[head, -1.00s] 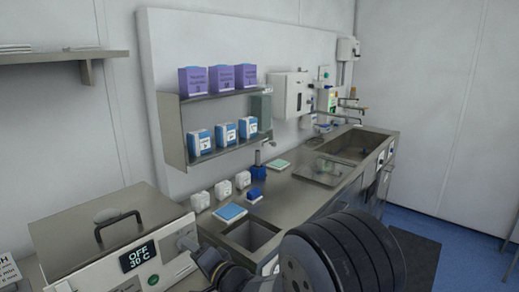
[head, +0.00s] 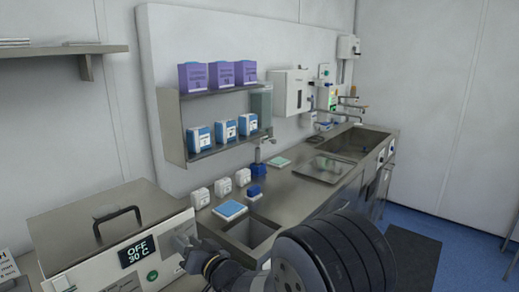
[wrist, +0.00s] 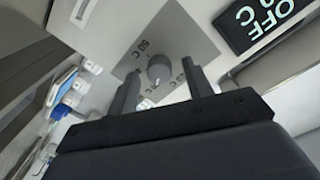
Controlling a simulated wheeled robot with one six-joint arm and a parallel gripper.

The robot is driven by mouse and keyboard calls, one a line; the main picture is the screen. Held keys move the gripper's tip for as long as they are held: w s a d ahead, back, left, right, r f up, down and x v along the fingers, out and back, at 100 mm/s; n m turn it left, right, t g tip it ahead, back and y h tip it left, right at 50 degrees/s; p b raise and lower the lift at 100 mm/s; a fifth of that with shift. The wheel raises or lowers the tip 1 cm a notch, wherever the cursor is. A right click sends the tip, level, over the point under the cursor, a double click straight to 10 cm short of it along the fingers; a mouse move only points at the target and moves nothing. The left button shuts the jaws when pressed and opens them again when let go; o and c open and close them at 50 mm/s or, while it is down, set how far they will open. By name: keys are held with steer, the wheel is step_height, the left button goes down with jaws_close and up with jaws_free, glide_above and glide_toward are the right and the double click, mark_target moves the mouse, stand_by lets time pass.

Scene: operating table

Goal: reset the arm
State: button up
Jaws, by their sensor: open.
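My gripper (wrist: 162,92) is open and empty in the wrist view, its two dark fingers spread apart. A round grey dial knob (wrist: 158,70) shows just beyond and between the fingertips, on a grey panel with temperature marks. I cannot tell whether the fingers touch it. In the head view my gripper (head: 186,247) is at the right end of the front of a steel water bath (head: 75,235), close to the dial. My own arm hides part of the counter there. The bath's display (head: 137,250) reads OFF and 30 C, and its lid is down.
Right of the bath, a steel counter (head: 300,195) holds small white boxes (head: 222,187), a blue pad (head: 230,210) and a sunken basin (head: 252,233). A wall shelf (head: 215,88) carries purple and blue boxes. Blue floor lies open at the right.

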steer(key=n, duration=0.3)
steer(key=shift+n+p, duration=0.3)
steer(key=shift+p, duration=0.1)
steer(key=b+v, duration=0.2)
steer(key=v, duration=0.8)
